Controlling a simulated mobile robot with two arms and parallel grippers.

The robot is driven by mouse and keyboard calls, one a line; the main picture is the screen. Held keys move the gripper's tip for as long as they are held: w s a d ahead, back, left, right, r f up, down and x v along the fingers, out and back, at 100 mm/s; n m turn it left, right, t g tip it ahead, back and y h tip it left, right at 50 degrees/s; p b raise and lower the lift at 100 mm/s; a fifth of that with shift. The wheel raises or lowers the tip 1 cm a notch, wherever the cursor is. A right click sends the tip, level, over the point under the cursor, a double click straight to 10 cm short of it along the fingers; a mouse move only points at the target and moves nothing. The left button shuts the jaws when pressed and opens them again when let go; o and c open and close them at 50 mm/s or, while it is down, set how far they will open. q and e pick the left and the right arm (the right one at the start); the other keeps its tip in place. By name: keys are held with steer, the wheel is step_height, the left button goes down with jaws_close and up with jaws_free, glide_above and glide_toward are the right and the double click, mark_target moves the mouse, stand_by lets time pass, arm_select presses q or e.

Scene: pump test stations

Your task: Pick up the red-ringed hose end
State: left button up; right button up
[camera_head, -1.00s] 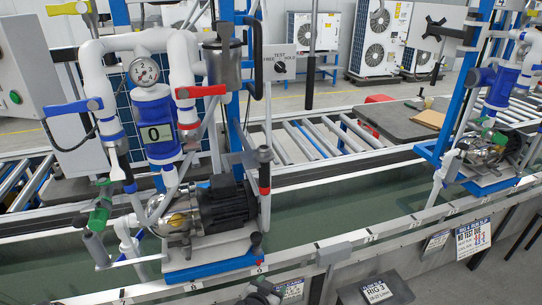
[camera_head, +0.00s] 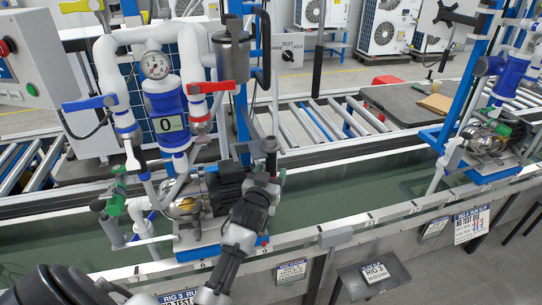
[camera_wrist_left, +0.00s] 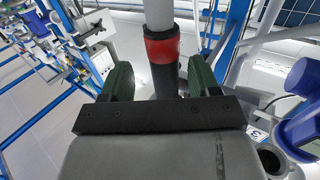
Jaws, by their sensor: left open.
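The red-ringed hose end shows in the left wrist view as a grey tube with a red ring (camera_wrist_left: 162,46) and a black part below it. It stands between the two dark green finger pads of my left gripper (camera_wrist_left: 160,78). The pads are apart, one on each side of the black part, with gaps visible. In the head view my left gripper (camera_head: 267,178) reaches up from the bottom to the right side of the near pump rig, at the upright hose. It covers the red ring there. My right gripper is not in view.
The pump (camera_head: 228,185) stands just left of the gripper. A red valve handle (camera_head: 211,87), a blue valve handle (camera_head: 90,103) and a gauge (camera_head: 155,65) are above. A water trough (camera_head: 350,195) runs along the front. A second rig (camera_head: 485,135) stands at right.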

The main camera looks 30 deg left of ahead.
mark_target(273, 165)
arm_select(q)
steer(key=x, duration=0.1)
steer(key=p+x, duration=0.1)
steer(key=x, duration=0.1)
steer(key=shift+w+a+r, duration=0.1)
steer(key=shift+w+a, duration=0.15)
steer(key=shift+a, duration=0.1)
steer(key=shift+w, duration=0.25)
steer(key=shift+c, duration=0.2)
steer(key=shift+s, duration=0.1)
steer(key=shift+c, duration=1.2)
steer(key=c, duration=0.8)
steer(key=shift+a+r, duration=0.1)
steer(key=shift+r, duration=0.05)
